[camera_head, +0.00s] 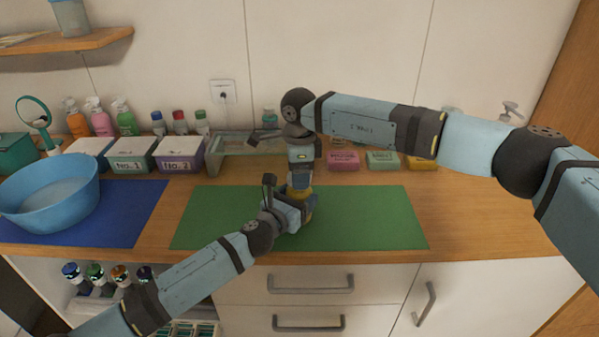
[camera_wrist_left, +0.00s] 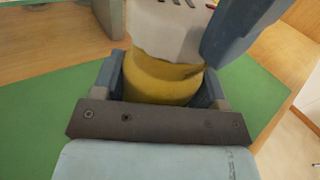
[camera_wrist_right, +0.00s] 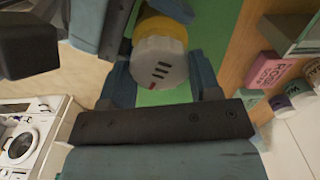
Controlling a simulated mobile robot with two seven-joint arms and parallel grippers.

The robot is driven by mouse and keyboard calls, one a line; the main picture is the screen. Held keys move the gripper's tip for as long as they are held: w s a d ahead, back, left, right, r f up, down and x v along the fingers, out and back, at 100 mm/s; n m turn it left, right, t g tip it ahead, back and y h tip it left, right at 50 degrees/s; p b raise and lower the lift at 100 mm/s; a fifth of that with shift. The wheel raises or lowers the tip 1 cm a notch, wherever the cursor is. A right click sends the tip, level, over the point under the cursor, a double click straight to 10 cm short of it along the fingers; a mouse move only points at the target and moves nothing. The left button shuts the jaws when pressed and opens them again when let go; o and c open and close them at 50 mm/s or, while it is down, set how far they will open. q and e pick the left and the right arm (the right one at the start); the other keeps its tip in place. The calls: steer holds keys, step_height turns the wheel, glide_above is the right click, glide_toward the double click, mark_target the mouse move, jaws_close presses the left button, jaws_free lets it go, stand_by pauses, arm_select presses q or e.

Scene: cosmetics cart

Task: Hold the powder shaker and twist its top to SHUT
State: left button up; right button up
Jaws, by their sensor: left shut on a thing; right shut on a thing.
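The powder shaker has a yellow body (camera_wrist_left: 160,82) and a white top, and it stands over the green mat (camera_head: 375,215). In the right wrist view the white top (camera_wrist_right: 158,65) shows dark slots and a small red mark. My left gripper (camera_head: 297,208) is shut on the yellow body from the front left. My right gripper (camera_head: 301,182) comes from above and is shut on the white top, with a finger on each side. In the head view the grippers hide most of the shaker. Whether its base touches the mat is hidden.
A blue basin (camera_head: 50,195) stands on a blue mat (camera_head: 130,210) at the left. Lidded boxes (camera_head: 130,157), bottles (camera_head: 125,118), a glass tray (camera_head: 235,147) and soap bars (camera_head: 382,159) line the back. The green mat's right part is clear.

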steer(key=m, duration=1.1)
steer(key=shift+m, duration=0.4)
stand_by(0.3)
steer(key=o, duration=0.9)
steer(key=shift+o, duration=0.2)
steer(key=shift+r, duration=0.15)
step_height(320, 180, up, 12)
